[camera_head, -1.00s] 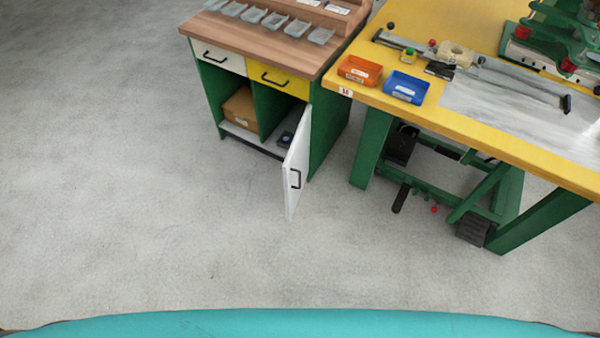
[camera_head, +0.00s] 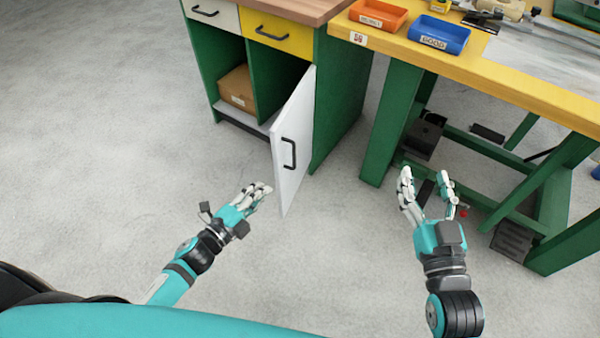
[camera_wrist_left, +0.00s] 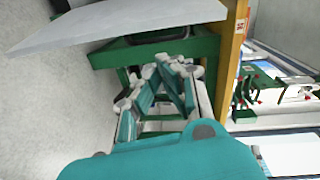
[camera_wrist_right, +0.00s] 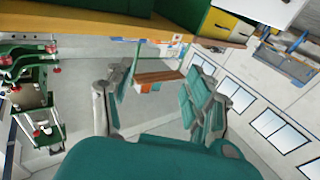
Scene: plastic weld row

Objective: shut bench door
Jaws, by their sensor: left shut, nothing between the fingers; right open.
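The white bench door (camera_head: 294,140) with a black handle (camera_head: 289,154) stands swung open from the green cabinet (camera_head: 341,100) in the head view. Its free edge points toward me, and the right compartment behind it is partly hidden. My left gripper (camera_head: 263,190) is shut and empty, a little left of the door's lower free edge, with a gap seen between them. The left wrist view shows the shut left fingers (camera_wrist_left: 165,75) and the pale door panel (camera_wrist_left: 120,24) above them. My right gripper (camera_head: 428,182) is open and empty, right of the door, in front of the workbench; its spread fingers show in the right wrist view (camera_wrist_right: 155,105).
A cardboard box (camera_head: 238,88) sits in the cabinet's left compartment. White (camera_head: 211,13) and yellow (camera_head: 275,34) drawers are shut. The yellow workbench (camera_head: 480,79) with its green legs stands at right. Grey floor is clear at left.

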